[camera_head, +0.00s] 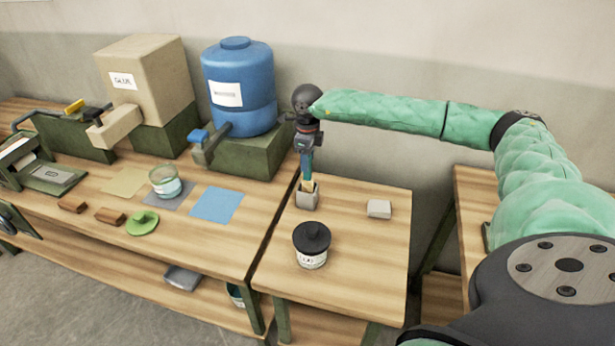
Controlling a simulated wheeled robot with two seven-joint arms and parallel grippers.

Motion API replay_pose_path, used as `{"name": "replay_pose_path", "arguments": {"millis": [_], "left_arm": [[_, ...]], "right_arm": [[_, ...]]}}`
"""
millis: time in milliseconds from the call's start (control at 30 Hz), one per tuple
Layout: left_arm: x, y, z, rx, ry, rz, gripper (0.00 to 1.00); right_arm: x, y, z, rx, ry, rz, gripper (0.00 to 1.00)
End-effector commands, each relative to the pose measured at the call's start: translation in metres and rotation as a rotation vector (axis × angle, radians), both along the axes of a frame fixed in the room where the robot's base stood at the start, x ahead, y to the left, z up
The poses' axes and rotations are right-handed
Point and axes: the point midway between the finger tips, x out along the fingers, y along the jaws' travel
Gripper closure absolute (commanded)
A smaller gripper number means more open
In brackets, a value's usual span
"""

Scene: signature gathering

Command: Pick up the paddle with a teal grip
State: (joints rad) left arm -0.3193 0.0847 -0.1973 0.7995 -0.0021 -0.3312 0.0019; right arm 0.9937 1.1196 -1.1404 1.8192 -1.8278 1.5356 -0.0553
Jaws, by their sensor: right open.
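The paddle with a teal grip (307,168) stands upright in a small grey holder (306,201) at the back left of the small right-hand table. A tan lower part of the paddle shows just above the holder. My right gripper (307,152) points down over the paddle, with its fingers at the upper end of the teal grip. It is open; the top of the grip is hidden by the fingers, and I cannot tell whether they touch it. My left gripper is not in view.
On the left table (110,230) are a blue barrel (238,85), a glue box (146,75) and a glass bowl (165,182). The small table's right front is clear.

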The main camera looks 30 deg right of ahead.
Motion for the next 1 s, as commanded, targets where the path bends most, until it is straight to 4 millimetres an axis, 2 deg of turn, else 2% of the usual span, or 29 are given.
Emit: {"name": "replay_pose_path", "arguments": {"millis": [333,567,867,1000], "left_arm": [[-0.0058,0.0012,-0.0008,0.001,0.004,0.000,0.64],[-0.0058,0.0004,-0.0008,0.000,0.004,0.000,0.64],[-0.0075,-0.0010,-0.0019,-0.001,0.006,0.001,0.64],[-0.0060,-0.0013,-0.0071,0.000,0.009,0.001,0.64]], "right_arm": [[-0.0002,0.0000,-0.0042,0.000,0.000,0.000,0.55],[-0.0002,-0.0001,-0.0040,0.000,0.000,0.000,1.00],[0.0000,-0.0002,-0.0032,0.000,0.000,0.000,1.00],[0.0007,-0.0005,0.0036,0.000,-0.003,0.000,1.00]]}}
